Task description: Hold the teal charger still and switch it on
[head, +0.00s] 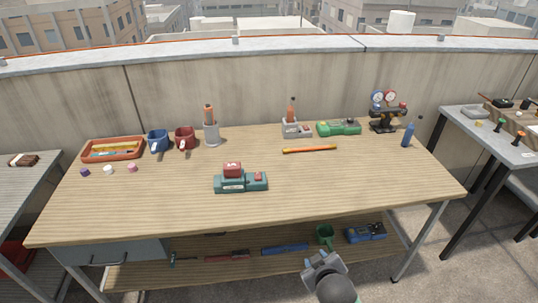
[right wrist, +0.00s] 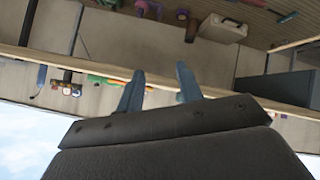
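The teal charger (head: 242,183) lies near the middle of the wooden tabletop, with a red battery block (head: 232,169) seated on its top left part. Its switch is too small to make out. My right gripper (head: 318,262) is low at the front of the table, to the right of and nearer than the charger, and apart from it. In the right wrist view its two blue-grey fingers (right wrist: 160,88) stand apart with nothing between them. I cannot identify the charger in that view. My left gripper is not in view.
A green device (head: 338,128) and pressure gauges (head: 387,113) are at the back right. An orange stick (head: 310,149) lies behind the charger. The tabletop's front right is clear.

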